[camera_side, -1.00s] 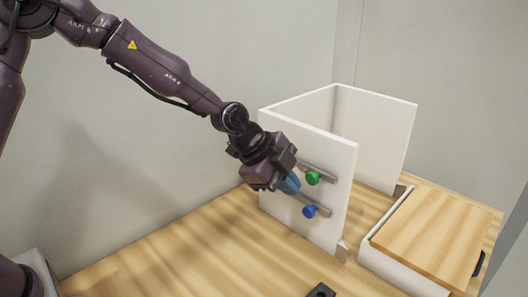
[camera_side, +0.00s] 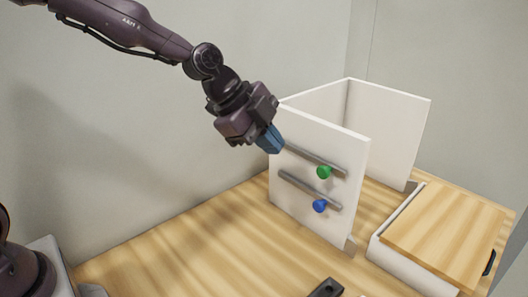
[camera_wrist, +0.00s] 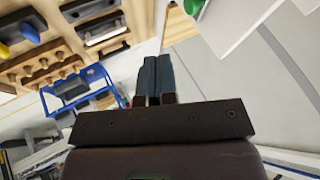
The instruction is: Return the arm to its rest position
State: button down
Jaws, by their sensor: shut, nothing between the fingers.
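My gripper (camera_side: 271,140) is shut and empty in the side view. Its blue fingers point down and right, raised in front of the upper left part of a white upright panel (camera_side: 300,207). In the wrist view my gripper's fingers (camera_wrist: 155,72) lie side by side with nothing visible between them. The arm reaches in from the upper left, above the table.
The panel carries two grey rails, one with a green knob (camera_side: 324,172), one with a blue knob (camera_side: 320,206). A white box with a wooden lid (camera_side: 445,232) stands at the right. A dark block (camera_side: 326,288) lies at the front. Bare wooden table (camera_side: 190,250) lies at left.

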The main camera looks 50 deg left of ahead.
jog(key=s+a+f+n+g+y, duration=0.2)
jog(key=s+a+n, duration=0.3)
jog(key=s+n, duration=0.3)
jog(key=s+a+r+n+t+y, duration=0.1)
jog(key=s+r+n, duration=0.3)
jog(key=s, duration=0.4)
jog(key=s+a+r+n+y, duration=0.1)
jog(key=s+a+r+n, duration=0.3)
jog(key=s, duration=0.3)
jog(key=shift+s+r+t, duration=0.15)
jog(key=shift+s+t, duration=0.25)
